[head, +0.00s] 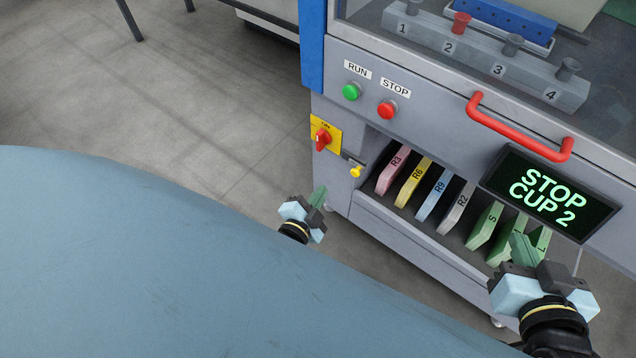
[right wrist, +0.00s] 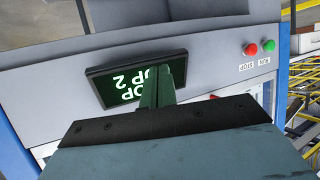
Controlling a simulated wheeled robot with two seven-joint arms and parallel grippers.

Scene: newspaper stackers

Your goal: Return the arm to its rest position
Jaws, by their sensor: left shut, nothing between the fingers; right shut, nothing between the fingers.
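My left gripper (head: 319,196) is shut and empty, in front of the machine's lower left corner and apart from it. My right gripper (head: 522,246) is shut and empty, in front of the lower shelf and just below the display (head: 548,194), which reads "STOP CUP 2". In the right wrist view my right gripper's fingers (right wrist: 172,75) are together and cover part of the display (right wrist: 135,78), which appears upside down. Whether the right fingers touch anything behind them I cannot tell.
The grey machine carries a green RUN button (head: 351,92), a red STOP button (head: 387,110), a red rotary switch (head: 322,139) and a red door handle (head: 520,128). Coloured plates, such as the pink R3 (head: 391,171), stand in the shelf. The floor (head: 200,120) at left is clear.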

